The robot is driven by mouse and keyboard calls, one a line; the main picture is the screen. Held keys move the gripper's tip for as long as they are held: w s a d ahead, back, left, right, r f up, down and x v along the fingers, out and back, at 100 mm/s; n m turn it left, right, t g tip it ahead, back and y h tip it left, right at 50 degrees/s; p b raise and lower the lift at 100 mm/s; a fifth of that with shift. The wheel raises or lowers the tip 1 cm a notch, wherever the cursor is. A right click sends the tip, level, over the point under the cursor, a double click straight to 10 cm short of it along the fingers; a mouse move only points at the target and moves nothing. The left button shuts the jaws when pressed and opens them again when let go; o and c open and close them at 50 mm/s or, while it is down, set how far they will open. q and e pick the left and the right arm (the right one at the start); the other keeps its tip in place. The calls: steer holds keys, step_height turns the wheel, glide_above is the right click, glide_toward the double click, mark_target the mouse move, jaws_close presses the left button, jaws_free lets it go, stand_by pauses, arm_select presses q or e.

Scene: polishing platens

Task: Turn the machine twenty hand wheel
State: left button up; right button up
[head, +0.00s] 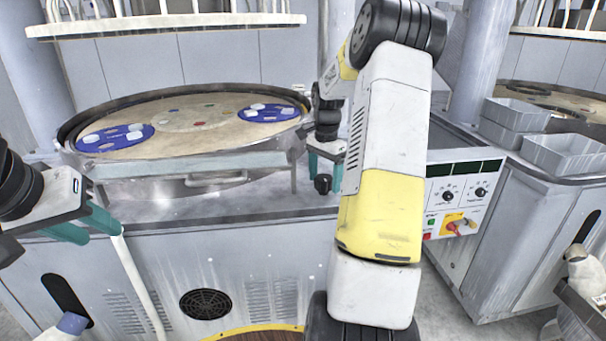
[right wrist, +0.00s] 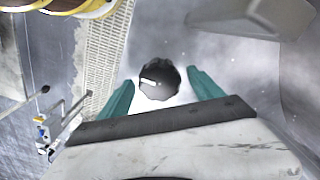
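A small black hand wheel (head: 323,184) sits at the right of the round polishing platen, just below my right gripper's fingertips. In the right wrist view the dark round wheel (right wrist: 160,80) lies between the two teal fingers, with a gap on each side. My right gripper (head: 325,172) is open around or just above it; the exact height is unclear. The fingers also show in the right wrist view (right wrist: 160,88). My left gripper (head: 98,228) is open and empty at the left, in front of the machine. My right arm hides part of the machine's right side.
The platen (head: 190,120) carries blue discs (head: 115,137) with pale pieces. A control panel (head: 461,195) with knobs and a red-yellow switch stands at the right. Grey bins (head: 565,153) sit behind it. A white pipe (head: 145,280) runs down near my left gripper.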

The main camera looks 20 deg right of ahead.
steer(key=c, duration=1.3)
